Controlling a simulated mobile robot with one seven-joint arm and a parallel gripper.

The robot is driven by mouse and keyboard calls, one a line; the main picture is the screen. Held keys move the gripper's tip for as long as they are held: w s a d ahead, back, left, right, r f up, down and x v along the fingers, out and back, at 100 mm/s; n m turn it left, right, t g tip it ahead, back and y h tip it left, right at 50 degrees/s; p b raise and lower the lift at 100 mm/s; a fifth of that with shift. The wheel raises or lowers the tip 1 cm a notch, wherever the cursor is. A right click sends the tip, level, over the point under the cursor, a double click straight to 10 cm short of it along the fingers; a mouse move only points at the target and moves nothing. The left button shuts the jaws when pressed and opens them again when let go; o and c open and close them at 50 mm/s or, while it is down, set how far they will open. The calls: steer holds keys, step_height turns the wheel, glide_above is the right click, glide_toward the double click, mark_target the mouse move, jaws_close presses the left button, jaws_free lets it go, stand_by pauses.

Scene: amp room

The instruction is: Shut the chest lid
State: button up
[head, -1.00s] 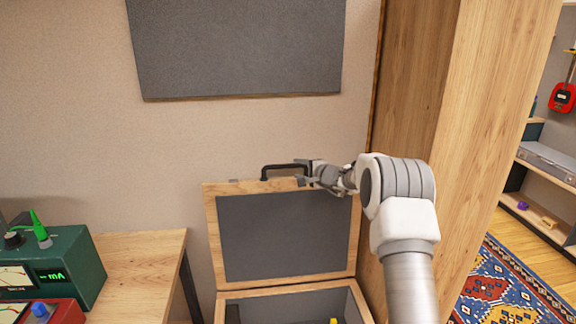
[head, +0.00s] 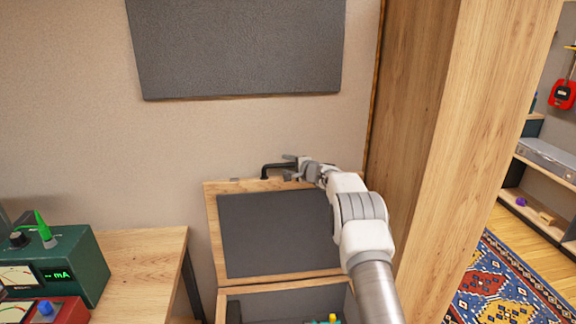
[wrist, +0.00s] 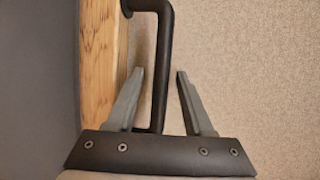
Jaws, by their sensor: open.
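The chest lid (head: 275,235), a wooden frame with a dark grey inner panel, stands open and upright near the wall. The chest (head: 236,308) below it is open, with some small coloured items inside. A black handle (head: 268,166) sits on the lid's top edge. My gripper (head: 292,166) is at the right part of the handle, open. In the wrist view the handle's bar (wrist: 163,50) runs between the two spread fingers of my gripper (wrist: 160,74), with gaps showing at the fingertips. The lid's wooden edge (wrist: 100,60) is on the left there. My arm hides the lid's right side.
A wooden cabinet side (head: 440,130) stands close on the right of the chest. A wooden desk (head: 145,265) with a green meter (head: 75,262) is on the left. A grey panel (head: 235,50) hangs on the wall above.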

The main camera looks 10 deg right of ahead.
steer(key=shift+c, duration=0.4)
jaws_close()
stand_by(1.1)
